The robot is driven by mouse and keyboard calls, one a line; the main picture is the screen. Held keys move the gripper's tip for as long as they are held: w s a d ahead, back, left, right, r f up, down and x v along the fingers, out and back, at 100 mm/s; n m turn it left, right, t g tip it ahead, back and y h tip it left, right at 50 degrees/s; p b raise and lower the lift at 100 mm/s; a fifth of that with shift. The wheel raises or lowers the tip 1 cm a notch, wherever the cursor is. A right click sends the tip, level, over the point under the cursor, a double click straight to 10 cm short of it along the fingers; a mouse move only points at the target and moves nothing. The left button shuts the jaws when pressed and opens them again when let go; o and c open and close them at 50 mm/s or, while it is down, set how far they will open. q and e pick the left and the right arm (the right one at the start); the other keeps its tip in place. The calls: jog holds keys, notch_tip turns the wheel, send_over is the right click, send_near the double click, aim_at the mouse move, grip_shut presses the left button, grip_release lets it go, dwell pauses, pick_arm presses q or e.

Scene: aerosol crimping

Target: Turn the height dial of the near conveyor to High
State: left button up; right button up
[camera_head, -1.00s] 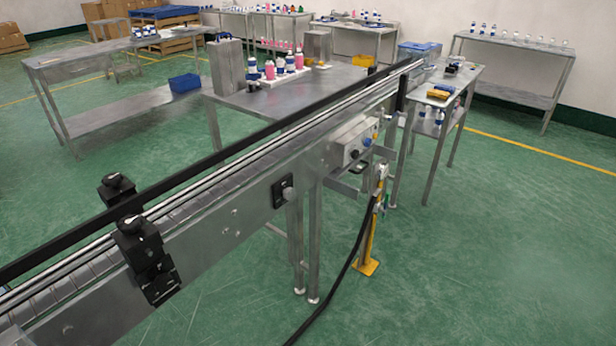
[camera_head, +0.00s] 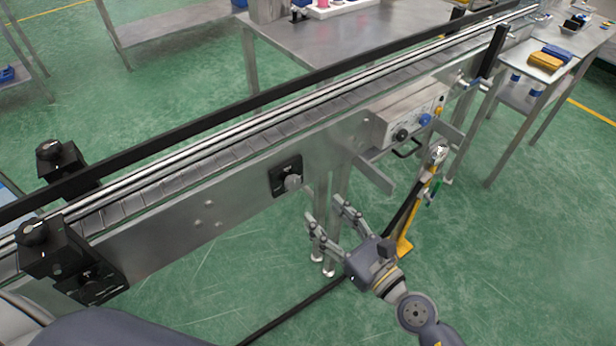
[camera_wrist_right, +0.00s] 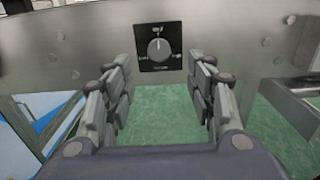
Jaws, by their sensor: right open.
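The near conveyor (camera_head: 200,212) runs diagonally across the head view. A dial with a grey knob on a black square plate (camera_head: 286,177) sits on its side wall. My left gripper is not in view.
A control box (camera_head: 408,112) with a black knob and a blue button hangs on the conveyor farther right. Black rail clamps (camera_head: 70,262) sit at the left. Open floor lies in front.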

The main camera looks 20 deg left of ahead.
aim_at(294, 184)
jog(key=x, duration=0.8)
jog(key=shift+w+a, duration=0.15)
jog(key=shift+a, duration=0.15)
jog(key=shift+w+a, duration=0.4)
jog(key=shift+a, duration=0.2)
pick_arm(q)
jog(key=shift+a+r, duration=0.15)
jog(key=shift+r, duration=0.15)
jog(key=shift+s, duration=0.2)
pick_arm(e)
jog(key=shift+c, duration=0.2)
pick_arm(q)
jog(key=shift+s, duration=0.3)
pick_arm(e)
jog(key=c, duration=1)
